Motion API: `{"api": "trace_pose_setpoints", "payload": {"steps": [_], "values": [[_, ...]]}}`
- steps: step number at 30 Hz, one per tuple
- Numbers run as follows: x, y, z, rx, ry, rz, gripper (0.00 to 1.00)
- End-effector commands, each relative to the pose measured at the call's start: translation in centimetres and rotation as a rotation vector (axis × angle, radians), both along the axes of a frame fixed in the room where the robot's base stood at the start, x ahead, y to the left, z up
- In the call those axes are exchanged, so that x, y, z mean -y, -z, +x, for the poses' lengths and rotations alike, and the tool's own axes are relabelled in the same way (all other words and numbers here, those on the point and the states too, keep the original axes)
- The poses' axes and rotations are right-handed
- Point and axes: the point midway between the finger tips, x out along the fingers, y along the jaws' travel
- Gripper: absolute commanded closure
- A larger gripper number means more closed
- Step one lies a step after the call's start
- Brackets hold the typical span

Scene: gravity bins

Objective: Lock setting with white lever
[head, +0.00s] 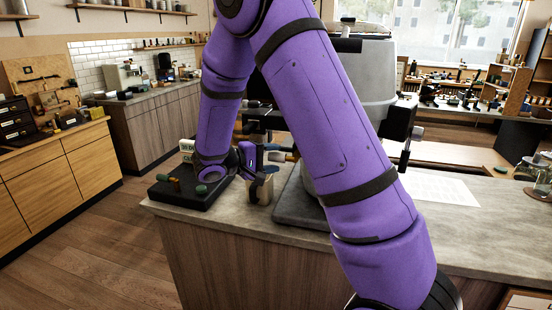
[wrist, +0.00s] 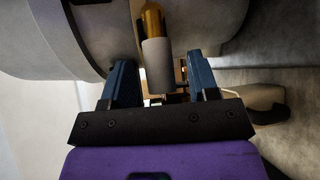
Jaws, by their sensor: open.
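A large pale grey machine (head: 365,80) stands on the counter, largely hidden behind my purple arm in the head view. In the wrist view its rounded grey body (wrist: 60,40) fills the upper left. A pale grey-white cylindrical handle (wrist: 157,66) with an amber end lies between the fingers of my open gripper (wrist: 162,80). I see gaps beside it, and cannot tell whether it is the white lever. A cream handle with a dark end (wrist: 250,97) is right of the fingers. In the head view my gripper (head: 256,165) is low beside the machine's left side.
A dark tray (head: 178,192) with small knobs sits at the counter's left end, close to my wrist. A small metal cup (head: 261,188) stands just below my gripper. A white sheet (head: 440,187) and glass jars (head: 541,172) are on the counter's right.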

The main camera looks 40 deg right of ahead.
Motion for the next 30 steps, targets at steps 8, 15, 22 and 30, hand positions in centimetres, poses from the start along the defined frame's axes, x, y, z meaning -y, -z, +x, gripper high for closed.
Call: {"api": "trace_pose_setpoints", "payload": {"steps": [8, 15, 22, 30], "values": [[1.4, 0.2, -0.2, -0.001, 0.000, 0.000, 0.45], [1.4, 0.2, -0.2, -0.001, 0.000, 0.000, 0.52], [1.4, 0.2, -0.2, 0.000, 0.000, 0.000, 1.00], [1.7, 0.3, -0.2, -0.009, 0.001, -0.007, 1.00]]}}
